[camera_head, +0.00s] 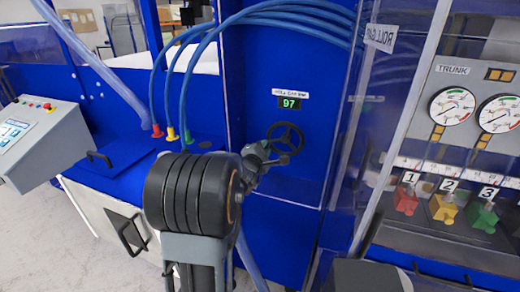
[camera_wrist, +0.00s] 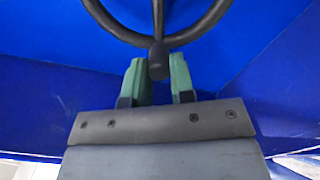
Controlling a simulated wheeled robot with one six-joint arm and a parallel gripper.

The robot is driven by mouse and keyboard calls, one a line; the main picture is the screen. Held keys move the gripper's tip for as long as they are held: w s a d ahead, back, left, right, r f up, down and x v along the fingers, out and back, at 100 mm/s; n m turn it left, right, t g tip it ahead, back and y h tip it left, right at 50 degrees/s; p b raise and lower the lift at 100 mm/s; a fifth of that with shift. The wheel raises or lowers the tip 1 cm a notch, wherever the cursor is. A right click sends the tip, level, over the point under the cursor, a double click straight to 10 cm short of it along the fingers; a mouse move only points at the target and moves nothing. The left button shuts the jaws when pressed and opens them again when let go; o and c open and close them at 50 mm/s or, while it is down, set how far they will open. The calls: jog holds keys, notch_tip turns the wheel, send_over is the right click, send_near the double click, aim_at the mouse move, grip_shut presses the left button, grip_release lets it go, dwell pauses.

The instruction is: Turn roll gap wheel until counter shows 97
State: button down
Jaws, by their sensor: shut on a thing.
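The roll gap wheel (camera_head: 287,138) is a dark handwheel on the blue machine panel. The counter (camera_head: 289,103) above it shows 97 in green digits. In the wrist view the wheel (camera_wrist: 190,38) fills the top middle, with its knob (camera_wrist: 158,60) pointing towards me at the bottom of the rim. My gripper (camera_wrist: 158,75) has its green fingers on both sides of the knob and is shut on it. In the head view my gripper (camera_head: 268,155) reaches the wheel's lower left, partly hidden by my arm.
Blue hoses (camera_head: 190,70) run down to fittings at the left. A control box (camera_head: 38,135) stands at far left. At right, behind a clear panel, are pressure gauges (camera_head: 452,106) and red, yellow and green numbered valves (camera_head: 444,208).

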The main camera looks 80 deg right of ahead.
jog(key=shift+s, duration=0.15)
jog(key=c, duration=1.4)
grip_release()
jog(key=shift+r, duration=0.1)
jog(key=o, duration=0.3)
jog(key=shift+s, duration=0.15)
jog(key=shift+o, duration=0.7)
jog(key=shift+w, duration=0.2)
jog(key=w+a+b, duration=0.2)
jog(key=a, duration=1.1)
jog(key=shift+w+a, duration=0.15)
jog(key=shift+a, duration=0.15)
jog(key=shift+w, duration=0.1)
